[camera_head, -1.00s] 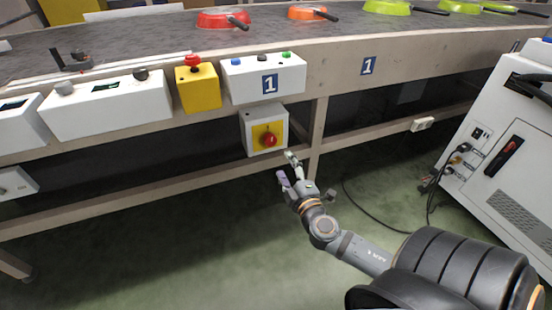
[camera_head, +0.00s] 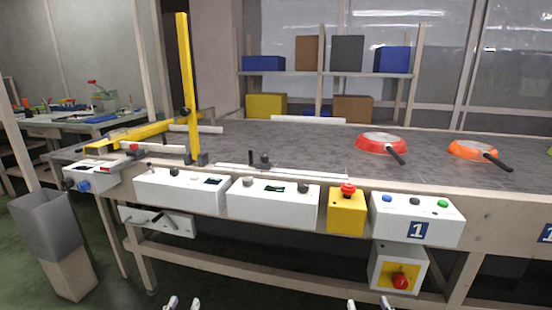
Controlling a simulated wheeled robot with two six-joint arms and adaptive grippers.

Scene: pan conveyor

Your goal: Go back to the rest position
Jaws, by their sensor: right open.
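My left gripper (camera_head: 183,303) shows only as two fingertips at the bottom edge of the head view, apart with nothing visible between them. My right gripper (camera_head: 369,304) shows at the bottom edge further right, its two fingertips spread wider and nothing visible between them. The rest of both grippers and both arms is out of view. Both are in front of and below the conveyor (camera_head: 300,150), apart from it.
A red pan (camera_head: 378,140) and an orange pan (camera_head: 470,148) lie on the belt. White control boxes (camera_head: 272,205), a yellow emergency-stop box (camera_head: 346,212) and a lower stop box (camera_head: 385,270) line the conveyor's front. A grey bin (camera_head: 45,222) stands at the left.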

